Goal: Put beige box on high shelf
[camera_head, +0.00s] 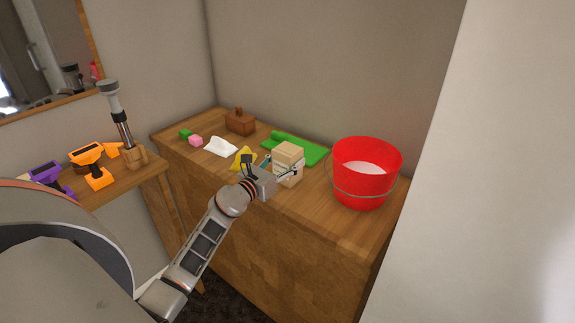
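The beige box (289,155) stands on the wooden cabinet top, left of the red bucket, and looks like a small stacked block. My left gripper (281,169) is at its near left side, with one finger by the box's left edge and the other across its front. The fingers are apart, but I cannot tell whether they press on the box. The box's lower front is partly hidden by the gripper. My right gripper is not in view. No high shelf shows clearly.
A red bucket (364,175) stands close right of the box. Orange and purple tools (92,165) sit on the left table.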

